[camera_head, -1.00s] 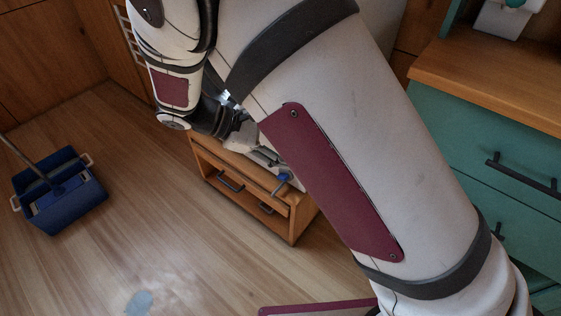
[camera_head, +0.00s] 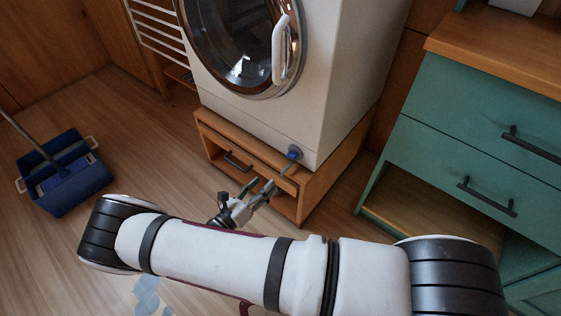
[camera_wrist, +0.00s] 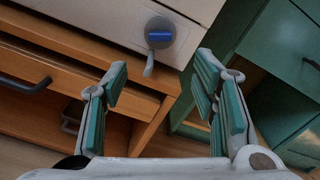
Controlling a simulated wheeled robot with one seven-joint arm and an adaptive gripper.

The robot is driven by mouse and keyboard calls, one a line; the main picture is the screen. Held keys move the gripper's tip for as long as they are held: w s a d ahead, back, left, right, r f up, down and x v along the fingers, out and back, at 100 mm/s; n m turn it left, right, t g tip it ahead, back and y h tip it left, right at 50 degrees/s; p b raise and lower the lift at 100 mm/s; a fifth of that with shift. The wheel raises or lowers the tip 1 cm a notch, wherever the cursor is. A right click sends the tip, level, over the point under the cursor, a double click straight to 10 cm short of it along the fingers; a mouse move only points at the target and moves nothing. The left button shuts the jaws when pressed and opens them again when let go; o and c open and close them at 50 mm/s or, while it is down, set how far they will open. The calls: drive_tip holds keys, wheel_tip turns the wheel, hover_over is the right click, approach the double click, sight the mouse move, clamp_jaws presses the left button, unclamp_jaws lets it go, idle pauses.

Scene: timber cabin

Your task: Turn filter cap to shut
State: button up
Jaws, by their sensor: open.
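The filter cap (camera_head: 293,154) is a small round fitting at the lower front of the white washing machine (camera_head: 345,75). In the wrist view the cap (camera_wrist: 160,33) is a grey disc with a horizontal blue bar across it. A grey lever (camera_wrist: 149,65) hangs just below it. My gripper (camera_head: 262,190) is in front of the wooden stand, lower than the cap and apart from it. In the wrist view my gripper (camera_wrist: 162,66) has its teal-padded fingers spread and empty, with the cap beyond and between them.
The machine stands on a wooden stand (camera_head: 228,140) with a handled drawer. A teal cabinet (camera_head: 470,130) is close on the right. A blue mop bucket (camera_head: 65,180) stands on the floor at the left. A bluish puddle (camera_head: 146,293) lies beside my arm.

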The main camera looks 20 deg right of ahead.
sight(290, 158)
drive_tip(key=b+x, duration=0.3)
drive_tip(key=x, duration=1)
drive_tip(key=shift+w+d, duration=0.2)
drive_tip(key=shift+d, duration=0.05)
drive_tip(key=shift+c, duration=0.3)
